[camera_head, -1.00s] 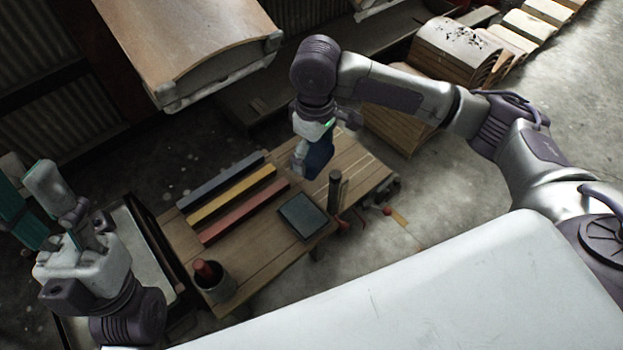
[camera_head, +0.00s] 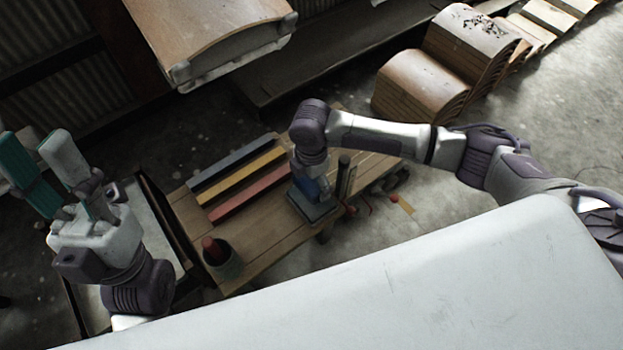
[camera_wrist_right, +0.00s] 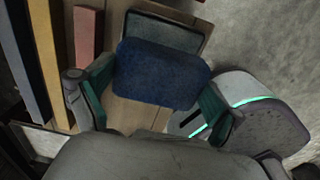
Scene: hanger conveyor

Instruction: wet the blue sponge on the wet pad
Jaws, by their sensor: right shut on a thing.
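The blue sponge (camera_wrist_right: 160,75) is held between the teal-lined fingers of my right gripper (camera_wrist_right: 155,98) in the right wrist view. In the head view the sponge (camera_head: 324,186) shows just below my right gripper (camera_head: 312,186), over the dark wet pad (camera_head: 312,212). The pad also shows behind the sponge in the right wrist view (camera_wrist_right: 165,32). I cannot tell for certain whether the sponge touches the pad. My left gripper (camera_head: 40,165) is at the left of the head view, fingers pointing up and apart, empty.
Blue (camera_head: 232,163), yellow (camera_head: 240,182) and red (camera_head: 248,192) bars lie on the wooden table (camera_head: 265,230). A dark cup with a red-topped thing (camera_head: 222,262) stands at the front left. A dark cylinder (camera_head: 343,175) stands close right of the pad.

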